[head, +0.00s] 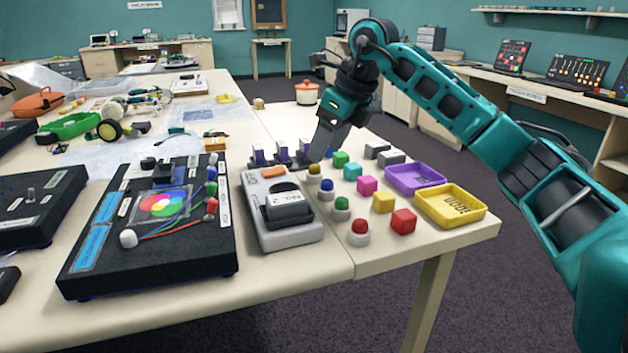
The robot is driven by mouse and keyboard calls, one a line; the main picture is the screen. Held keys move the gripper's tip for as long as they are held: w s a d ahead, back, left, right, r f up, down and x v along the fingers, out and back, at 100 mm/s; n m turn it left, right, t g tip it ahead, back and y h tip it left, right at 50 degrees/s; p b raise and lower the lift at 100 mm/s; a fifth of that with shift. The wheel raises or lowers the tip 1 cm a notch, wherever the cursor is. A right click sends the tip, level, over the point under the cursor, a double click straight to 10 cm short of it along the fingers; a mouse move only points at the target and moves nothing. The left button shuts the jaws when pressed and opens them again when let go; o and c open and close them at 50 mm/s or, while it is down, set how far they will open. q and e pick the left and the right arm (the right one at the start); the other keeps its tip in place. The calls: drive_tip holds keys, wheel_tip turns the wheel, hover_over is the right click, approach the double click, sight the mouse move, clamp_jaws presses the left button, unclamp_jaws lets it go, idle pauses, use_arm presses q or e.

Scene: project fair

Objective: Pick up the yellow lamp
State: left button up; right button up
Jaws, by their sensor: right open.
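The yellow lamp (315,169) is a small yellow dome on a pale round base. It stands upright on the table, at the far end of a slanting row of lamps. My right gripper (320,155) points down just above and behind it. The gripper is open, and its near finger hides part of what lies behind. I cannot tell whether a finger touches the lamp. My left gripper is not in view.
Close by stand a blue lamp (326,187), a green lamp (341,206) and a red lamp (359,230). Coloured cubes, a purple tray (415,190) and a yellow tray (478,214) lie right. A grey device (290,237) stands left.

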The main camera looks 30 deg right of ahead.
sight(318, 167)
drive_tip(key=b+x, duration=0.1)
drive_tip(key=x, duration=0.5)
drive_tip(key=shift+w+f+b, duration=0.25)
drive_tip(key=shift+w+b, duration=0.05)
drive_tip(key=c, duration=1.1)
drive_tip(key=shift+r, duration=0.1)
